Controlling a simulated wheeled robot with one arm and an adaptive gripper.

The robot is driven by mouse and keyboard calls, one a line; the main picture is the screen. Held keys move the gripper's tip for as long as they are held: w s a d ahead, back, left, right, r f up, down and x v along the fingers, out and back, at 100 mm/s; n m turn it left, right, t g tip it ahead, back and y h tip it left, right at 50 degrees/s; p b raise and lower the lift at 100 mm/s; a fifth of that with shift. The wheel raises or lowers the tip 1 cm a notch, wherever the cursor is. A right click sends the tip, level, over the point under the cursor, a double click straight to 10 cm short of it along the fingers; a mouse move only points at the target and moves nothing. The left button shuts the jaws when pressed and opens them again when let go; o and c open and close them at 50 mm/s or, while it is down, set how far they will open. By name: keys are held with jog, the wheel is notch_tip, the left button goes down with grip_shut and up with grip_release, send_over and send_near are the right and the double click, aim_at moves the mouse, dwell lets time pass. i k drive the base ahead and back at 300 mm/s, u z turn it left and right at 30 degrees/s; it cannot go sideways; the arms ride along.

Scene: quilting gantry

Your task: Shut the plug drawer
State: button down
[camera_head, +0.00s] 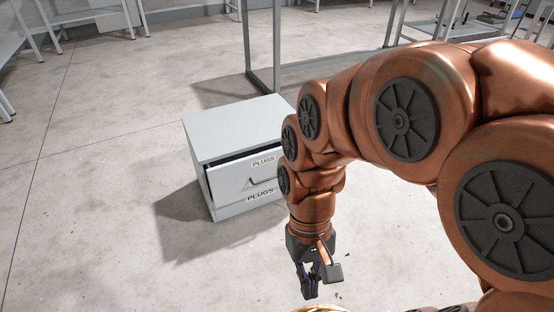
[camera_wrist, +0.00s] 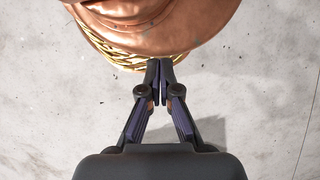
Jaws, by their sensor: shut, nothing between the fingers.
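The plug drawer (camera_head: 235,182) is the upper front of a small light-grey cabinet (camera_head: 228,128) on the floor, left of my arm in the head view. It carries a PLUGS label and a dark handle, and it stands a little way out, with a dark gap along its top edge. A second PLUGS label shows lower on the front. My arm hides the right part of the cabinet. My gripper (camera_head: 312,290) points down in front and to the right of the cabinet, apart from it. In the wrist view its fingers (camera_wrist: 160,68) are together and empty.
A grey metal frame (camera_head: 262,50) stands behind the cabinet. Tables (camera_head: 75,15) stand at the back left, and a shelf rack (camera_head: 450,25) at the back right. The concrete floor (camera_head: 90,200) left of and in front of the cabinet is clear.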

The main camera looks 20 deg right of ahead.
aim_at(233, 178)
jog(key=k, duration=0.45)
jog(key=z, duration=1.05)
jog(key=i, duration=0.75)
jog(key=u, duration=1.95)
